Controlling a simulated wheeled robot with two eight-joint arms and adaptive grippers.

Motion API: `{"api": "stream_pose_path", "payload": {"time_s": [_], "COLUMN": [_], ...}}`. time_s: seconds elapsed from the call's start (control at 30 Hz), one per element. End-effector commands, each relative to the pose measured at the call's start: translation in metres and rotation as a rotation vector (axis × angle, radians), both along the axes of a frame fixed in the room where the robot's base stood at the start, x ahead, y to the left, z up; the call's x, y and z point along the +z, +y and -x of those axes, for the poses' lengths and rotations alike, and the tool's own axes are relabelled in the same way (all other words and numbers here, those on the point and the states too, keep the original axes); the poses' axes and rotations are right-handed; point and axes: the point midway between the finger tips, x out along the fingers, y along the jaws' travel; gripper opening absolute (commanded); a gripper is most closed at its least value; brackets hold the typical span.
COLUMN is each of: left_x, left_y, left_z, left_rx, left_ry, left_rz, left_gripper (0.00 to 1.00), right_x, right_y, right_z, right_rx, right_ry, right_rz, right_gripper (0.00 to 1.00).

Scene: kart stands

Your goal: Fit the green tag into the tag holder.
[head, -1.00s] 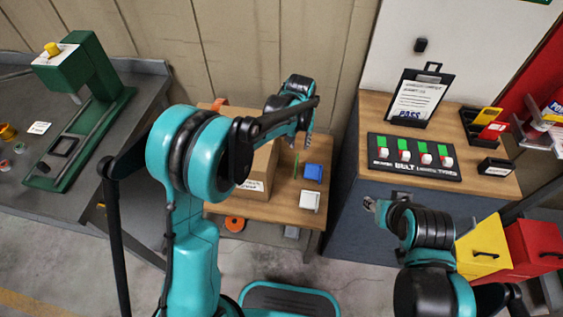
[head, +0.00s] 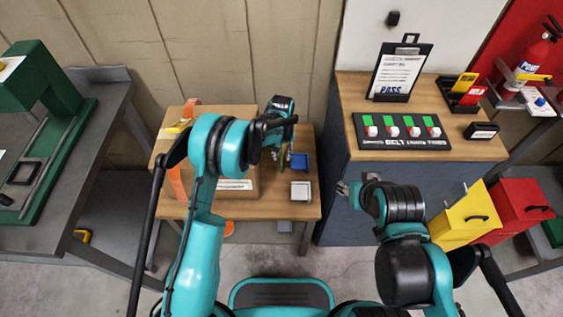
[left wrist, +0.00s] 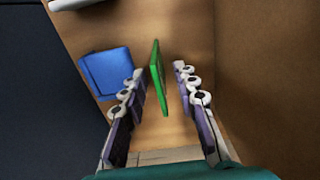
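The green tag (left wrist: 157,76) is thin and stands on edge above the small wooden table. In the left wrist view it lies between the two fingers of my left gripper (left wrist: 159,72), with gaps showing on both sides. In the head view my left gripper (head: 279,155) is over the table, beside the blue block-like piece (head: 299,162). A white square piece (head: 301,190) sits in front of the blue one. I cannot tell which piece is the tag holder. My right gripper (head: 346,187) is by the grey cabinet's front left corner, its fingers too small to read.
A cardboard box (head: 240,185) stands left of my left gripper, partly behind my arm. The wooden counter (head: 440,155) at right bears a switch panel (head: 400,131) and a clipboard (head: 400,70). Yellow (head: 465,215) and red (head: 515,208) boxes stand below it.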

Motion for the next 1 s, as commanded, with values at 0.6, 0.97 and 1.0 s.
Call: {"api": "stream_pose_path", "payload": {"time_s": [0.6, 0.97, 1.0], "left_x": [-0.008, 0.004, 0.008], "left_y": [0.000, 0.000, 0.000], "left_z": [0.000, 0.000, 0.000], "left_rx": [0.000, 0.000, 0.000], "left_ry": [0.000, 0.000, 0.000], "left_rz": [0.000, 0.000, 0.000], "left_gripper": [0.00, 0.00, 0.00], "right_x": [-0.003, 0.003, 0.006], "right_y": [0.000, 0.000, 0.000], "right_z": [0.000, 0.000, 0.000], "right_rx": [0.000, 0.000, 0.000], "right_ry": [0.000, 0.000, 0.000], "right_rz": [0.000, 0.000, 0.000], "right_gripper": [0.40, 0.40, 0.40]}}
